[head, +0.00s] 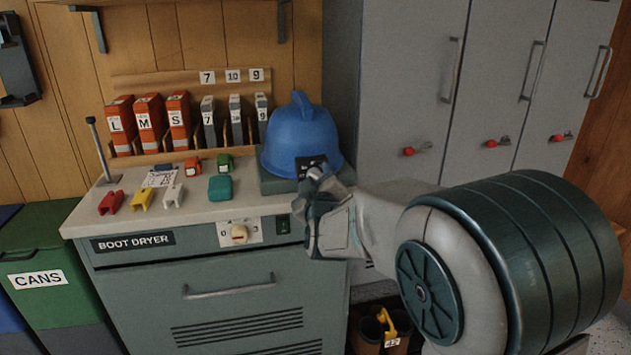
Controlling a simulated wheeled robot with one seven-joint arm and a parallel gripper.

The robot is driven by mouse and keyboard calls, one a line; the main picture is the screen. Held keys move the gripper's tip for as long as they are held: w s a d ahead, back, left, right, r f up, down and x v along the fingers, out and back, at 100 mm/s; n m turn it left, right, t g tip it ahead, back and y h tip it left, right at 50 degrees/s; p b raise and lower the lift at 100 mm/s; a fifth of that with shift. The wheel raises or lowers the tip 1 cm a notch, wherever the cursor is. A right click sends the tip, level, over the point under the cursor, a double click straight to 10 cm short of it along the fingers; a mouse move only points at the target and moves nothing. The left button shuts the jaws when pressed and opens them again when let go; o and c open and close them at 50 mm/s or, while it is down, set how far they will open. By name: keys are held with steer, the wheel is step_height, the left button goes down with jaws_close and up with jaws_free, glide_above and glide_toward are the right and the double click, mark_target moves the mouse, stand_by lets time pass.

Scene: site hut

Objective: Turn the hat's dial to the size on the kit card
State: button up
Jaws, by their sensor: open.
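The blue hat (296,132) sits on a green-grey block (276,183) at the right end of the boot dryer's top. A small dark plate (306,162) shows at the hat's lower front; the dial itself is mostly hidden by my gripper. My gripper (319,180) is open, with its fingertips right in front of this plate. I cannot tell whether they touch the dial. A white card (160,178) with print, perhaps the kit card, lies on the dryer top at left; its writing is too small to read.
The boot dryer (215,290) has its own knob (239,233) and a green switch (283,224). Red, yellow and white clips lie near its front edge, beside a teal case (219,188). Labelled orange and grey holders stand behind. Grey lockers (410,85) rise at right.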

steer(key=c, duration=1)
steer(key=shift+m+b, duration=0.35)
steer(key=shift+m, duration=0.05)
steer(key=m+b, duration=0.2)
steer(key=m, duration=0.1)
steer(key=shift+d+m+g+b, duration=0.15)
steer(key=shift+m+g+b, duration=0.15)
steer(key=shift+b, duration=0.1)
steer(key=m+b, duration=0.4)
steer(key=m, duration=0.1)
steer(key=shift+g, duration=0.3)
steer(key=m+y+b, duration=0.1)
steer(key=m+b, duration=0.4)
steer(key=b, duration=0.1)
steer(key=shift+d+f, duration=0.1)
steer(key=m+b, duration=0.2)
steer(key=b, duration=0.1)
steer(key=shift+m+g, duration=0.3)
steer(key=shift+r+m+y+b, duration=0.2)
steer(key=shift+m+y+b, duration=0.2)
steer(key=shift+m+b, duration=0.3)
steer(key=shift+d, duration=0.1)
